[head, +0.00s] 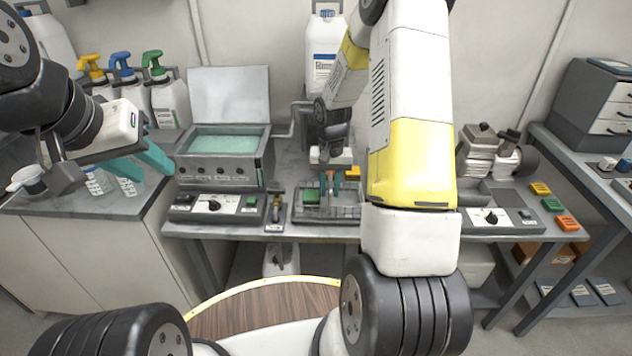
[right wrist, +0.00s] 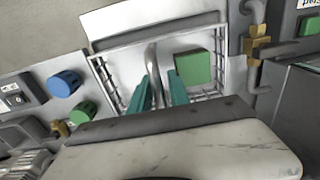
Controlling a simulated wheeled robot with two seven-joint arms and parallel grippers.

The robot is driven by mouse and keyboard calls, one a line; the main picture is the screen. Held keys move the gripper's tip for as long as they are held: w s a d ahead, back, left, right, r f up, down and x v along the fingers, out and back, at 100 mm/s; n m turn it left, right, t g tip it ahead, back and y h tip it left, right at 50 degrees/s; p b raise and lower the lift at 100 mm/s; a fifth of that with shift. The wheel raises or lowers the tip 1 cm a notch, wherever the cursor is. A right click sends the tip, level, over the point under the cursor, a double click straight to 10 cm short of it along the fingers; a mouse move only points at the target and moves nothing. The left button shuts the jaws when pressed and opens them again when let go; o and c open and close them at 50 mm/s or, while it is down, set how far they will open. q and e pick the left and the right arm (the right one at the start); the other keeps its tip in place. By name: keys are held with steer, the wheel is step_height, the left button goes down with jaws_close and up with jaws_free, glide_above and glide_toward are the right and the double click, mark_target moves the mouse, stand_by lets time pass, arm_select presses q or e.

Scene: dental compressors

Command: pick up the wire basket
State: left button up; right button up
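The wire basket (head: 346,214) stands on the middle bench, with a green block (head: 311,197) in its left part. It also shows in the right wrist view (right wrist: 106,84), where its upright grey handle (right wrist: 152,68) rises between my fingers. My right gripper (head: 330,184) reaches down over the basket. Its teal fingers (right wrist: 160,92) are apart, one on each side of the handle, with small gaps showing. My left gripper (head: 140,165) is open and empty at the left, above the side counter, far from the basket. The basket's right end is partly hidden by my right arm in the head view.
An open-lidded ultrasonic bath (head: 222,172) stands left of the basket. A compressor-like machine (head: 482,155) and coloured blocks (head: 552,204) are at the right. A white jug (head: 323,55) stands behind.

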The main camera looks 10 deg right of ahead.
steer(key=shift+f, duration=0.25)
jaws_close()
stand_by(1.3)
